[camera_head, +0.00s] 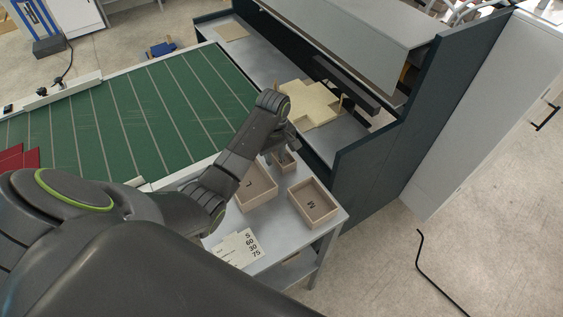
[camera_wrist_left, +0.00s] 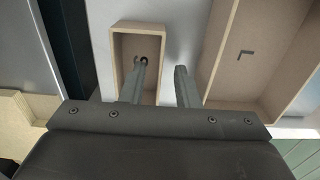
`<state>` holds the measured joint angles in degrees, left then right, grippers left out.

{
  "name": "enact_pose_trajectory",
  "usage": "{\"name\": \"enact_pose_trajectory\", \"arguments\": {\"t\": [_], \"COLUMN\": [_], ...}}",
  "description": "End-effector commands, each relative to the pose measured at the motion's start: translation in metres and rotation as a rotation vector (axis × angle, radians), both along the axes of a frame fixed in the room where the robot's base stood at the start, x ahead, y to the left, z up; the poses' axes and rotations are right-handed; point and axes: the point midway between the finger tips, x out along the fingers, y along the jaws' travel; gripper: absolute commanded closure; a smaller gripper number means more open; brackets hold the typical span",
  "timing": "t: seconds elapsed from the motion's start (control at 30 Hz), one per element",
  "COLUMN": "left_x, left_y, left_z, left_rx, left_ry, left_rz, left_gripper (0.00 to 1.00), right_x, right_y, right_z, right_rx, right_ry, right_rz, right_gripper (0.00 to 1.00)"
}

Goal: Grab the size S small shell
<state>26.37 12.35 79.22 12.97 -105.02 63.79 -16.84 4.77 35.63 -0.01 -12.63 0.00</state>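The size S small shell (camera_head: 287,168) is a little open tan box on the grey side table, beside the large shell marked L (camera_head: 257,190) and the shell marked M (camera_head: 314,203). My left gripper (camera_head: 279,158) is over the small shell and partly hides it. In the left wrist view the small shell (camera_wrist_left: 122,62) is upright, its floor mark mostly covered by a finger. My left gripper (camera_wrist_left: 160,82) is open: one finger appears over or inside the small shell, the other over the gap between it and the L shell (camera_wrist_left: 212,50). The right gripper is not in view.
A card (camera_head: 238,247) reading S, 60, 30, 75 lies at the table's near end. A green striped conveyor (camera_head: 150,110) runs to the left. A dark-sided machine (camera_head: 370,165) with a flat tan blank (camera_head: 312,103) stands behind the table.

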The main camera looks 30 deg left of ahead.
Motion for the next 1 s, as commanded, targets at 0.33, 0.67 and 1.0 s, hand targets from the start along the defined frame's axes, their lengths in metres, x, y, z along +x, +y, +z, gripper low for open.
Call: {"name": "enact_pose_trajectory", "arguments": {"t": [0.33, 0.67, 1.0], "left_x": [0.0, 0.0, 0.001], "left_y": [0.0, 0.0, 0.0], "left_z": [-0.001, -0.001, 0.013], "left_rx": [0.0, 0.0, 0.001], "left_ry": [0.0, 0.0, -0.005], "left_rz": [0.0, 0.0, -0.001], "left_gripper": [0.82, 1.0, 1.0], "right_x": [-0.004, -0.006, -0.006], "right_y": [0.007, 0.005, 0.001], "right_z": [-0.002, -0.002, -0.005], "right_rx": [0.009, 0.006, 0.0], "right_ry": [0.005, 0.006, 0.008], "right_rz": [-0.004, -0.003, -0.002], "right_gripper": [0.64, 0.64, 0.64]}}
